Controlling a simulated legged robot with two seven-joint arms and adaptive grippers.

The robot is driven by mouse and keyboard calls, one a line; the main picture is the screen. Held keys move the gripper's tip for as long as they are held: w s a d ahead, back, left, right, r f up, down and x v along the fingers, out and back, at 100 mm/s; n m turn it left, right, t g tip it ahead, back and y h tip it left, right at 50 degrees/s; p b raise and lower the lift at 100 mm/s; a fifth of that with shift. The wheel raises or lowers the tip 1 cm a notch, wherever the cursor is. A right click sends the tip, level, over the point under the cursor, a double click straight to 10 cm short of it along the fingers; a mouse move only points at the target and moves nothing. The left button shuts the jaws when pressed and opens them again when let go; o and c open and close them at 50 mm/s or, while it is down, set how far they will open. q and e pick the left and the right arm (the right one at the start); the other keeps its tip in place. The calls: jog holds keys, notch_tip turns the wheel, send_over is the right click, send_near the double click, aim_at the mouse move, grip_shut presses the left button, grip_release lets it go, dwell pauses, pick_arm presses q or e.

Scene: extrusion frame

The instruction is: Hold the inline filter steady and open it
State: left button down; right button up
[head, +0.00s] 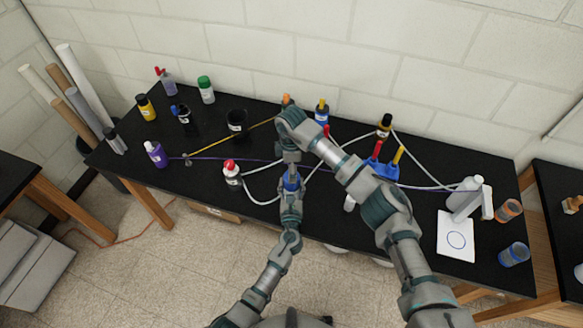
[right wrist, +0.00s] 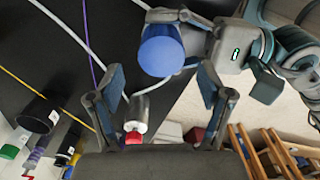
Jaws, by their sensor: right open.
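The inline filter shows as a blue cylinder (right wrist: 162,50) in the right wrist view, and a bit of its blue body (head: 291,181) shows in the head view above the table's front edge. My left gripper (head: 291,186) is closed around the filter from below; its fingers lie beside the cylinder in the right wrist view. My right gripper (head: 290,160) points down just above the filter.
A white bottle with a red cap (head: 232,174) stands close to the left of the grippers. A black cup (head: 237,121), pale hoses and blue holders (head: 386,171) are around on the black table (head: 330,210). A white pump bottle (head: 463,196) stands at the right.

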aim_at(292, 190)
notch_tip(292, 190, down, 8)
jog(key=shift+r, duration=0.25)
jog(key=c, duration=1.2)
jog(key=n, duration=0.3)
jog(key=shift+d, duration=0.1)
jog(key=o, duration=1.3)
jog(key=shift+r, duration=0.1)
